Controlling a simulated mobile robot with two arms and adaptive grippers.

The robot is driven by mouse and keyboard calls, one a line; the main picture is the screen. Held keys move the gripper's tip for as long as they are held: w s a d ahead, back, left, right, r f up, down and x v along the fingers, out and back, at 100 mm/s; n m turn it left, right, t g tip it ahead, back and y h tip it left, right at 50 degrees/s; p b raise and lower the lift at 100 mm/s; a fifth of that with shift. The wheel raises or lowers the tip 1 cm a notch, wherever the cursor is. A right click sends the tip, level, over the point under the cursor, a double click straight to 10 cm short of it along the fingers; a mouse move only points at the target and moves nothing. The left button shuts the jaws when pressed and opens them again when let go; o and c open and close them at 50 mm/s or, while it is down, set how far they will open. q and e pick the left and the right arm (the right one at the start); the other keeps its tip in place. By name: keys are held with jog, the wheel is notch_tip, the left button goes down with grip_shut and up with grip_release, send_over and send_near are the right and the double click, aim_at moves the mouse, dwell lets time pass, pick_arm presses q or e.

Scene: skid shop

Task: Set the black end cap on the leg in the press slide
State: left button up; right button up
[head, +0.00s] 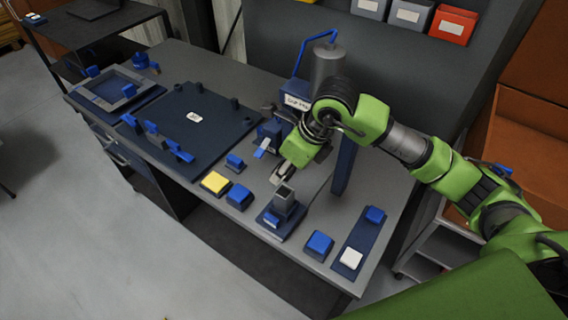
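A short grey square leg (285,198) stands upright in the dark blue press slide (269,219) near the front edge of the bench. Its top shows a dark square opening. My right gripper (277,175) comes in from the right and points down just behind and above the leg, apart from it as far as I can see. Its fingertips are small and partly merged in this view, so I cannot tell if they are open or shut. I cannot make out the black end cap. My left gripper is not in view.
The press, with a grey cylinder (327,63) and blue column (343,165), stands behind the leg beside my arm. A blue strip (358,246) lies right. A dark fixture plate (190,122) fills the bench's left.

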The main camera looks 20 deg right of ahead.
jog(key=shift+w+f, duration=0.1)
jog(key=shift+f+b, duration=1.25)
jog(key=shift+f, duration=1.05)
jog(key=shift+f+b, duration=0.2)
jog(key=shift+b, duration=0.55)
jog(key=shift+f+b, duration=0.65)
jog(key=shift+b, duration=0.1)
dwell(0.3)
jog(key=o, duration=1)
